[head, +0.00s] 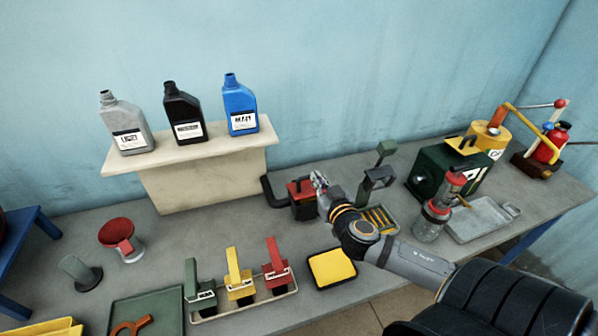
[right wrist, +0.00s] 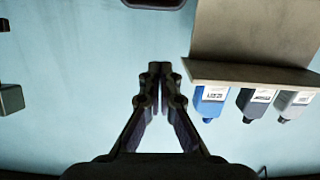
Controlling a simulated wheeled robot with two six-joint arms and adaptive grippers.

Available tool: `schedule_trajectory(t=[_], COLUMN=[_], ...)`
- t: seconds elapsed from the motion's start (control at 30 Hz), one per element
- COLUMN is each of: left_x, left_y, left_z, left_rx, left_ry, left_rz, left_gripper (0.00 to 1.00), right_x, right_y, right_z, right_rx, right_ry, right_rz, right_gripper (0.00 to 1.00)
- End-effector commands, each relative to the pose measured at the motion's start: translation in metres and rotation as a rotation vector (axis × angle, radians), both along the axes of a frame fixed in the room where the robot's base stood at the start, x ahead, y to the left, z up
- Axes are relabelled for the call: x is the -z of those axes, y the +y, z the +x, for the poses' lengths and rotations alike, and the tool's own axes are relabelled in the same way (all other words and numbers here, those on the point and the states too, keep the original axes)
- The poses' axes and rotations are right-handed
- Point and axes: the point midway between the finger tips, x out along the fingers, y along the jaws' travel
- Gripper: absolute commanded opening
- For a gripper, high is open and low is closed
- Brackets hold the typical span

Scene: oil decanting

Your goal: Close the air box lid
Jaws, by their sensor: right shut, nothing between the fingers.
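The air box appears to be the small dark box with a red top (head: 301,199), standing on the grey table near the middle in the head view. A black bent hose (head: 270,192) is at its left side. My right gripper (head: 319,181) is at the box's upper right edge and hides part of it. I cannot tell whether they touch, or how far the lid is open. In the right wrist view the fingers (right wrist: 154,72) are together with nothing between them. My left gripper is not in view.
A shelf (head: 190,150) with grey, black and blue bottles stands behind left. A yellow-topped tray (head: 332,268) and a tray of red, yellow and green handled items (head: 240,310) are in front. A green machine (head: 450,172) and red-capped jar (head: 432,220) stand right.

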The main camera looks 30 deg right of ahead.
Motion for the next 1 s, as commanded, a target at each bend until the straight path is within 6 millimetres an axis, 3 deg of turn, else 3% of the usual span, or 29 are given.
schedule_trajectory(t=[0.17, 0.33, 0.47, 0.7, 0.8, 1.0], left_x=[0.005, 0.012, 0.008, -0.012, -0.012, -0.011], left_y=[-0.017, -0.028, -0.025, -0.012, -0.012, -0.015], left_z=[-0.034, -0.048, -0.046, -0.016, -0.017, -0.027], left_rx=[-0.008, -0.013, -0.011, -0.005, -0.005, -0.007], left_ry=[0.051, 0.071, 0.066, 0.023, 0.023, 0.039], left_rz=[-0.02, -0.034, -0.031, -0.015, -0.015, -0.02], left_gripper=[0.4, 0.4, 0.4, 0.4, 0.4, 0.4], right_x=[0.002, 0.005, 0.007, 0.011, 0.032, 0.049], right_y=[0.001, -0.005, -0.011, -0.022, -0.02, -0.019], right_z=[0.001, 0.023, 0.05, 0.099, 0.087, 0.079], right_rx=[-0.006, -0.001, 0.0, -0.002, -0.005, -0.005], right_ry=[0.001, -0.003, -0.004, 0.0, 0.006, 0.005], right_rz=[0.004, 0.01, 0.012, 0.009, 0.004, 0.003], right_gripper=[0.0, 0.0, 0.0, 0.0, 0.0, 0.0])
